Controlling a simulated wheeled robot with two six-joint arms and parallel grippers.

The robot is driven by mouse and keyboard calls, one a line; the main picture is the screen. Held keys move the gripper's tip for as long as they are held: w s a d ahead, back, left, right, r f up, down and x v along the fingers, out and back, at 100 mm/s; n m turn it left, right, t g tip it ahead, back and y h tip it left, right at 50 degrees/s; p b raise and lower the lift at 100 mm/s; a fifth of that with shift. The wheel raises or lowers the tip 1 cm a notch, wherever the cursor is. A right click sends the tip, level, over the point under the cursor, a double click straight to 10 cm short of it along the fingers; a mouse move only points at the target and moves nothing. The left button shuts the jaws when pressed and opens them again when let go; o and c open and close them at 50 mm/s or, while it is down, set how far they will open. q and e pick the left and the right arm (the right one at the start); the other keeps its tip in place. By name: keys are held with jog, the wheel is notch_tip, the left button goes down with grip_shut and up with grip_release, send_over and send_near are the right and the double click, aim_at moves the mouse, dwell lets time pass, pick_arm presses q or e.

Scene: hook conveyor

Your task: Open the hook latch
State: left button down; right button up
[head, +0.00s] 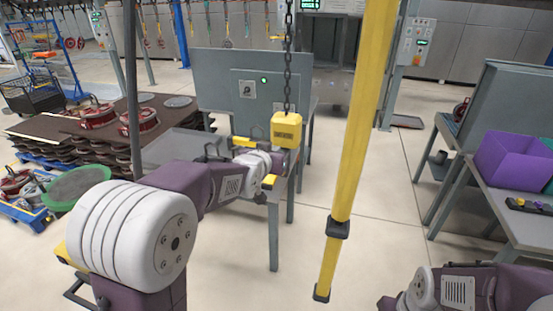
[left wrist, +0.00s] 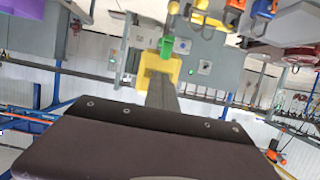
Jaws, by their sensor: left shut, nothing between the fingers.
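A yellow hook block (head: 285,130) hangs from a dark chain (head: 288,65) near the middle of the head view. In the left wrist view a yellow part (left wrist: 156,66) shows straight ahead, with a small green part (left wrist: 167,47) beside it. I cannot tell for sure whether the green part is the latch. My left gripper (head: 273,160) is shut and empty, close below the yellow block. Its dark body fills the bottom of the left wrist view. Contact with the hook cannot be told. My right arm shows at the lower right, its gripper out of view.
A yellow post (head: 352,140) stands right of the hook. A grey cabinet (head: 222,85) with a green light stands behind it. A purple bin (head: 510,160) is on a bench at the right. Stacked dark sheets (head: 75,145) lie at the left. The floor between post and bench is clear.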

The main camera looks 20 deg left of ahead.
pick_arm(q)
jog(key=f, duration=0.1)
jog(key=w+f, duration=0.1)
jog(key=f, duration=0.1)
jog(key=w+f+p, duration=0.1)
jog(key=f, duration=0.1)
jog(key=shift+w, duration=0.2)
jog(key=shift+f, duration=0.1)
jog(key=w+f+t+b, duration=0.4)
jog(key=f+t+b, duration=0.3)
jog(key=b, duration=3.1)
jog(key=shift+f+t, duration=0.3)
jog(key=shift+f, duration=1.8)
